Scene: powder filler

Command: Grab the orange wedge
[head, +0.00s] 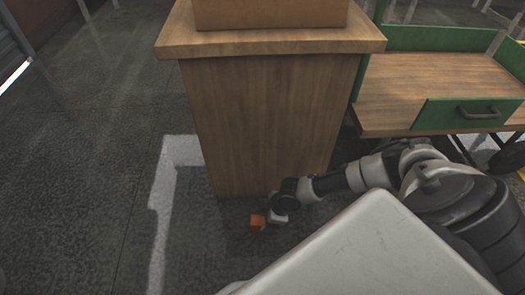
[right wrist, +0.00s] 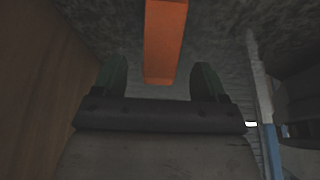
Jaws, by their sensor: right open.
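A small orange wedge (head: 257,221) lies on the dark floor near the foot of the wooden cabinet in the head view. In the right wrist view the orange wedge (right wrist: 164,42) is a long orange block ahead of the jaws, its near end between the two fingertips or just beyond them. My right gripper (right wrist: 158,75) is open, with a finger on each side of the wedge's line and no visible contact. In the head view my right gripper (head: 272,219) is low beside the wedge, on its right. My left gripper is not in view.
The wooden cabinet (head: 268,120) stands close behind the wedge, with a brown box (head: 270,14) on top. A green-edged wooden workbench (head: 440,85) with a drawer is at the right. Open floor (head: 80,180) with a pale strip (head: 160,210) lies to the left.

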